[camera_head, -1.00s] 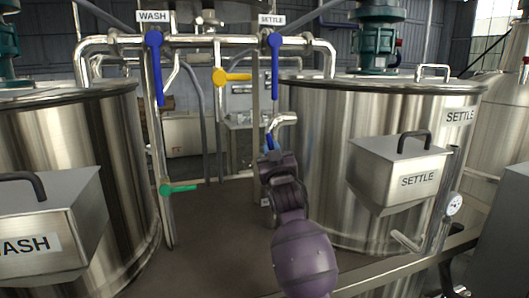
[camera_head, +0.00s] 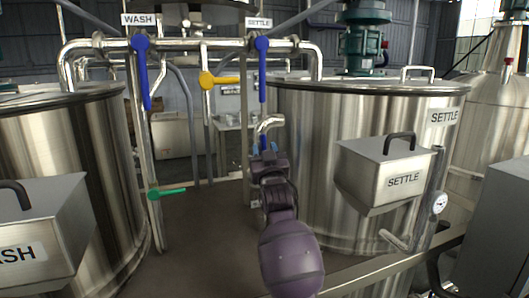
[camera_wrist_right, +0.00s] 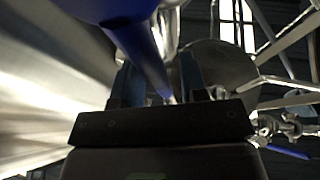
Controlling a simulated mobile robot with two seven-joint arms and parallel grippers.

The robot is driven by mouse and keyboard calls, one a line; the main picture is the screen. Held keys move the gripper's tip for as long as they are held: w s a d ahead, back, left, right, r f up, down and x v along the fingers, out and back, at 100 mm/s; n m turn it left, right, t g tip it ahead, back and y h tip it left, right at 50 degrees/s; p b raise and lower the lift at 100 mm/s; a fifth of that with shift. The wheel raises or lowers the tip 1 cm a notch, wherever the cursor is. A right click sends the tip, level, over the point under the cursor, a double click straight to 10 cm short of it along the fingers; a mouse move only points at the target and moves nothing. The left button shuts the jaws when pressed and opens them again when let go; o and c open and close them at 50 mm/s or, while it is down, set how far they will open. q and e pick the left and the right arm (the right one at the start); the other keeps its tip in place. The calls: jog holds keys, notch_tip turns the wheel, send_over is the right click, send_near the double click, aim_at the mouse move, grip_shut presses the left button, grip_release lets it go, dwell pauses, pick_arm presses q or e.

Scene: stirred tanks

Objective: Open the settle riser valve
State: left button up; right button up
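The settle riser valve has a long blue handle (camera_head: 262,72) that hangs straight down beneath the SETTLE sign (camera_head: 258,22). My right gripper (camera_head: 265,150) points up, a little below the handle's lower end in the head view. In the right wrist view, the blue handle (camera_wrist_right: 142,50) runs down from the top between the two fingers of my right gripper (camera_wrist_right: 157,85). The fingers stand apart, with gaps showing beside the handle, so the gripper is open. I cannot tell how far the handle's end reaches between them. My left gripper is not in view.
The settle tank (camera_head: 320,150) stands close on the right, with a box (camera_head: 385,175) on its side. A bent steel spout (camera_head: 268,124) is just above my right gripper. The wash handle (camera_head: 143,75), yellow handle (camera_head: 222,79) and green handle (camera_head: 168,192) are to the left.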

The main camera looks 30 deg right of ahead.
jog(key=b+v, duration=0.1)
jog(key=v, duration=1)
jog(key=shift+b, duration=0.3)
jog(key=shift+f, duration=0.1)
dwell(0.3)
